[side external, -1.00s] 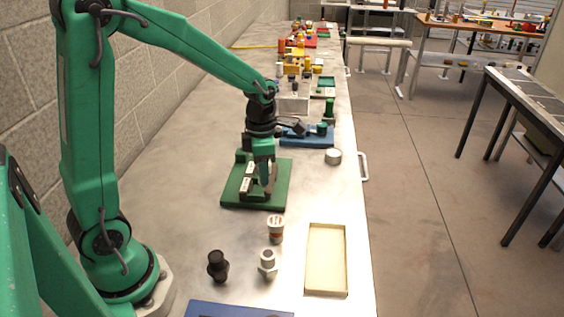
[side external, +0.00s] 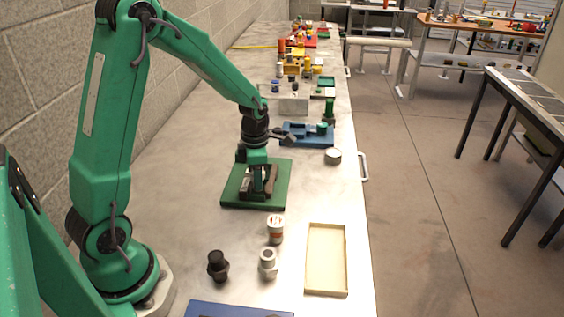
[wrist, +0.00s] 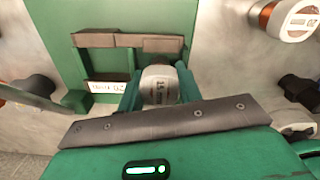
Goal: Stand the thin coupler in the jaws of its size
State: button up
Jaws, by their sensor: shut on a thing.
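My gripper (wrist: 160,88) is shut on a pale grey-white coupler (wrist: 160,82) marked "15 mm" in the wrist view. The coupler sits between the two teal fingers, and its lower end is hidden. The green jaw fixture (side external: 231,198) lies flat on the bench, with my gripper (side external: 258,186) low over it in the side view. The wrist view shows brown jaw faces (wrist: 94,40) on the fixture and a white label (wrist: 107,87) ending in "20". The coupler is close beside these jaws; I cannot tell whether it stands between them or touches the base.
A black fitting (side external: 217,266), a grey fitting (side external: 267,264) and a white-and-orange fitting (side external: 275,229) stand in front of the fixture. A shallow cream tray (side external: 326,288) lies to their right. A blue fixture (side external: 304,138) and a small round piece (side external: 333,156) are behind it.

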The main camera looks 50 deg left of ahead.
jog(key=shift+f, duration=0.55)
jog(key=shift+f, duration=0.3)
jog(key=shift+s+f, duration=0.1)
jog(key=shift+f, duration=0.3)
jog(key=o, duration=1.1)
jog(key=shift+d, duration=0.15)
jog(key=shift+r, duration=0.1)
notch_tip(320, 180, up, 13)
jog(key=shift+r, duration=0.1)
